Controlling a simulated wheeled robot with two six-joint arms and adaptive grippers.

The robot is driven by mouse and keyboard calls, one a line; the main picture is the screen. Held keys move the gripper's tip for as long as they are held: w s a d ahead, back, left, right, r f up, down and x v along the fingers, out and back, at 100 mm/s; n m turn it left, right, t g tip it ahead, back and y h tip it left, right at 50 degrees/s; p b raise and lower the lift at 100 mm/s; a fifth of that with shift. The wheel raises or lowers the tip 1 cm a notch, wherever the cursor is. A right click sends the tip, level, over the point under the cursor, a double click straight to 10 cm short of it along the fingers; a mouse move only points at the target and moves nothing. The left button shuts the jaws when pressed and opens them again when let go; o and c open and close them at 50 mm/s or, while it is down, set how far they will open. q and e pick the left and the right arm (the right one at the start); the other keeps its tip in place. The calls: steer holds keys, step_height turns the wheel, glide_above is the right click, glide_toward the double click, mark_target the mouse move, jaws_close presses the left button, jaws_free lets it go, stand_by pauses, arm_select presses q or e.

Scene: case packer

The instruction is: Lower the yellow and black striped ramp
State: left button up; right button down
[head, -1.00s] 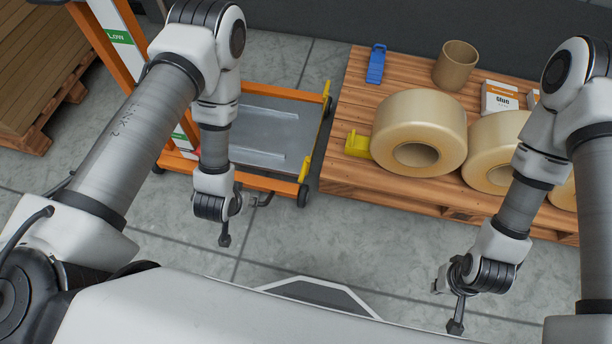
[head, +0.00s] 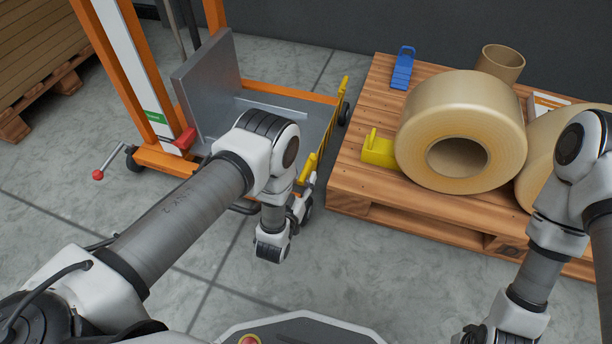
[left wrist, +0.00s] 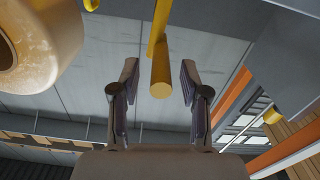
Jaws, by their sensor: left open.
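The yellow and black striped ramp (head: 322,142) stands upright along the right edge of the orange lift cart's platform. A yellow bar end (head: 308,168) sticks up at its near end, and another yellow piece (head: 344,86) at its far end. My left gripper (head: 309,184) is open beside the near end, partly hidden by my own wrist. In the left wrist view, the open fingers (left wrist: 159,78) stand on either side of a yellow bar (left wrist: 161,74), with gaps on both sides. My right arm comes in at the lower right, with its gripper cut off by the frame.
The orange lift cart (head: 165,160) has an upright grey plate (head: 208,82) and a red-knobbed lever (head: 98,174). Floor between is clear.

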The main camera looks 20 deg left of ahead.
mark_target(310, 161)
arm_select(q)
steer(key=w, duration=0.1)
steer(key=w+b, duration=0.1)
steer(key=shift+w+f, duration=0.2)
steer(key=shift+w, duration=0.2)
steer(key=shift+w+r, duration=0.15)
steer(key=shift+w, duration=0.15)
jaws_close()
arm_select(e)
steer(key=shift+f, duration=0.9)
steer(key=shift+d, duration=0.1)
